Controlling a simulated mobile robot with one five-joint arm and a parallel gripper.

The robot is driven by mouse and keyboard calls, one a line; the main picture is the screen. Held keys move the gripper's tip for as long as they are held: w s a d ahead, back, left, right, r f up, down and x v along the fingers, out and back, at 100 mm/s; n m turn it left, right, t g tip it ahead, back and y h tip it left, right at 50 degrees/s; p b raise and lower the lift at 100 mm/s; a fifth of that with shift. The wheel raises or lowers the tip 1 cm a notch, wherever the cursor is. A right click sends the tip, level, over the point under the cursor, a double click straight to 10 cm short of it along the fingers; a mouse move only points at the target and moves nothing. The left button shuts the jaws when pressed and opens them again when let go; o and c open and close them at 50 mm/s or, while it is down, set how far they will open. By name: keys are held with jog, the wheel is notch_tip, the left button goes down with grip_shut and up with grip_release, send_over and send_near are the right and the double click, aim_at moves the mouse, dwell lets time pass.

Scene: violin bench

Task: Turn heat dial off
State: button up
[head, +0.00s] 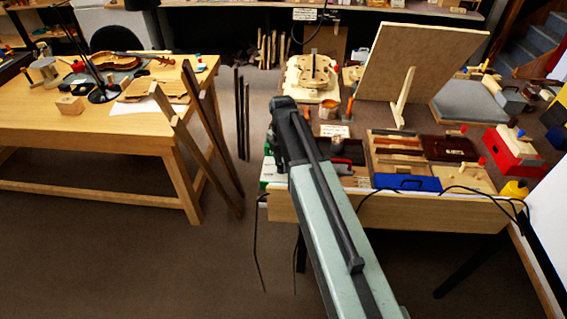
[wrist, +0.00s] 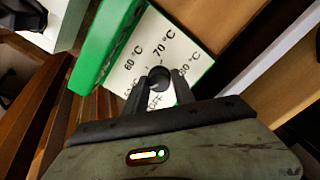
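The heat dial is a small dark round knob (wrist: 159,77) on a white panel in the wrist view. The panel (wrist: 190,62) has a green border and prints 60 °C, 70 °C and another mark ending in 0 °C, with OFF near my fingers. My gripper (wrist: 159,84) has one dark finger on each side of the knob, with the tips close to it. I cannot tell whether they touch it. The knob's pointer direction is not clear. In the head view, part of a green and white unit (head: 269,172) shows at the bench's left edge; my arm hides the fingers.
The bench (head: 440,212) holds a blue box (head: 407,183), a red box (head: 513,154) and wooden trays right of my arm. A large tilted board (head: 420,62) stands behind. Left is a wooden table (head: 100,137) with a violin (head: 115,61). Open floor lies between.

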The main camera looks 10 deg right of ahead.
aim_at(282, 165)
jog(key=shift+o, duration=1.4)
notch_tip(282, 165, up, 8)
jog(key=p, duration=0.8)
jog(key=shift+r, duration=0.1)
jog(key=shift+f, duration=0.2)
